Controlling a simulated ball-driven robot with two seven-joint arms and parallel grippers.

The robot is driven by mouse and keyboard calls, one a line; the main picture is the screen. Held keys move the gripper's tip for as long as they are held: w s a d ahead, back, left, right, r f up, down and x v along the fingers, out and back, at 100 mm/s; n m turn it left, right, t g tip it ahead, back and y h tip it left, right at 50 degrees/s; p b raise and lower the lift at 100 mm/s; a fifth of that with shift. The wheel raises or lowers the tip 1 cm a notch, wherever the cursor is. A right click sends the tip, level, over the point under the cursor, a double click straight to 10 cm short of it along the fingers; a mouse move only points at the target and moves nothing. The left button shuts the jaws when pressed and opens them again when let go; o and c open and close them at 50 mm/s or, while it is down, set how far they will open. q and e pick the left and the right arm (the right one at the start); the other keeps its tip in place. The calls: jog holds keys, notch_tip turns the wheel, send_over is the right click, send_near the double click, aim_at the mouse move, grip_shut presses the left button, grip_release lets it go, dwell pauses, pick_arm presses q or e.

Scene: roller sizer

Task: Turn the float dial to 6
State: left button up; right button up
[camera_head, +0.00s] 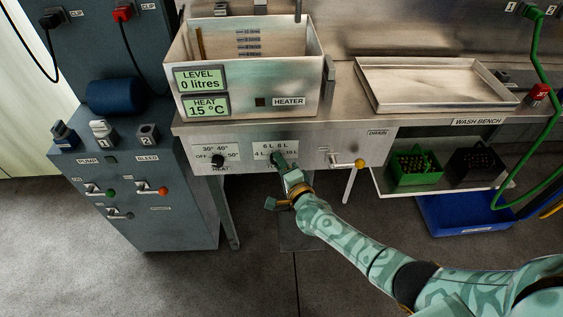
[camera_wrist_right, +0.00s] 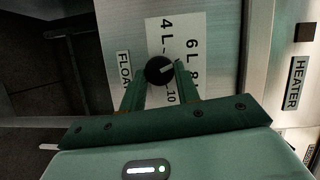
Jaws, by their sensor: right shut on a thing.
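The float dial (camera_wrist_right: 156,74) is a round black knob on a white label plate (camera_wrist_right: 165,35) marked 4 L, 6 L, 8 L and 10. In the right wrist view, my right gripper (camera_wrist_right: 160,80) has one finger on each side of the knob, shut on it. The knob's pale pointer line slants toward the 6 L side of the label. In the head view, my right gripper (camera_head: 280,164) covers most of the dial on the steel front panel. My left gripper is not in view.
A heat dial (camera_head: 217,161) sits left of the float dial, and a yellow-tipped drain lever (camera_head: 359,163) sits right. Above stands a steel tank (camera_head: 250,105), reading level 0 litres and 15 °C. A grey pump cabinet (camera_head: 165,215) stands at left.

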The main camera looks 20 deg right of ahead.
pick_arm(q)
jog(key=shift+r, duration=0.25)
pick_arm(e)
jog(key=shift+a+f+n, duration=0.1)
jog(key=shift+n, duration=0.2)
jog(key=o, duration=1)
jog(key=shift+c, duration=0.2)
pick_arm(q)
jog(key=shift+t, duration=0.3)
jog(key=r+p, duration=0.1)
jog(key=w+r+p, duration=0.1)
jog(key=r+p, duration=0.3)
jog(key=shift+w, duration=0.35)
pick_arm(e)
jog(key=s+d+r, duration=0.1)
jog(key=s, duration=1.5)
jog(key=shift+d, duration=0.4)
jog(key=shift+s+r, duration=0.1)
